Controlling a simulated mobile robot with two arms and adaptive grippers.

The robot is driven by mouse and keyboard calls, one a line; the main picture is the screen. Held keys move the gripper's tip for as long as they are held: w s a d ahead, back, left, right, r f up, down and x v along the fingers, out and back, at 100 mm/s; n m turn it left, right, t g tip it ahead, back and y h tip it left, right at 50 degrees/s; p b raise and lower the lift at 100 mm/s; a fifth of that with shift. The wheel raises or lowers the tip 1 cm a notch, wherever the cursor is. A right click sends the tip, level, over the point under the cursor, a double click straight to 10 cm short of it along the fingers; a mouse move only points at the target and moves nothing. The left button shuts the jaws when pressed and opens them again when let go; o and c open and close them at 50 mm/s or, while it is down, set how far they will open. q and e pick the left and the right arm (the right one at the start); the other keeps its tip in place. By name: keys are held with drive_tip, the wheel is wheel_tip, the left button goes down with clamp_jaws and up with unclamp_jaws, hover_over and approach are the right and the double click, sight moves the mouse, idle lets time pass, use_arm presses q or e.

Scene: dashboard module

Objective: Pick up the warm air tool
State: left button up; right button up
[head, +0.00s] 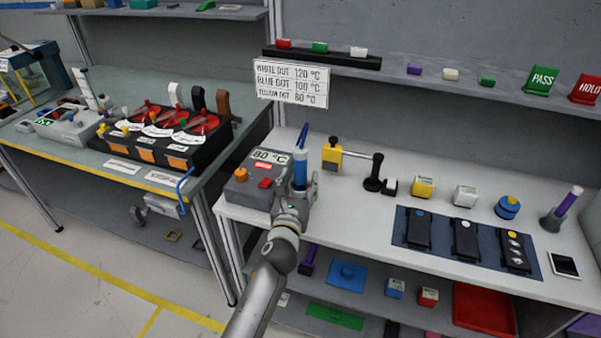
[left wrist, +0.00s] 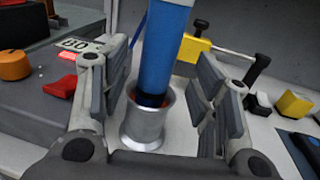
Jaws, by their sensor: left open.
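The warm air tool (head: 300,166) is a blue cylinder standing upright in a silver holder beside the grey control box. In the left wrist view the blue tool (left wrist: 166,48) rises from the silver cup-shaped holder (left wrist: 148,122). My left gripper (head: 298,188) is at the tool in the head view. In the left wrist view my left gripper (left wrist: 165,88) is open, with one finger on each side of the tool and visible gaps between. The gripper hides part of the holder in the head view. My right gripper is not in view.
The control box (head: 248,190) reads 80 °C and has orange and red knobs. A yellow clamp with a black-handled arm (head: 332,154) stands just right of the tool. A dark blue mat (head: 455,262) with black modules lies further right. A sign (head: 291,83) hangs behind.

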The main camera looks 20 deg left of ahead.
use_arm(q)
drive_tip(key=shift+w+a, duration=0.2)
drive_tip(key=shift+w, duration=0.75)
drive_tip(key=shift+w+a, duration=0.15)
drive_tip(key=shift+w, duration=0.8)
drive_tip(key=shift+s, duration=0.1)
drive_tip(key=shift+c, duration=0.5)
drive_tip(key=c, duration=1)
drive_tip(key=shift+r, duration=0.45)
wheel_tip(320, 180, up, 11)
drive_tip(key=p, duration=0.4)
drive_tip(key=shift+f, duration=0.1)
wheel_tip(320, 180, up, 7)
drive_tip(key=p, duration=0.8)
hover_over(299, 175)
drive_tip(key=w, duration=0.2)
drive_tip(key=shift+s, duration=0.1)
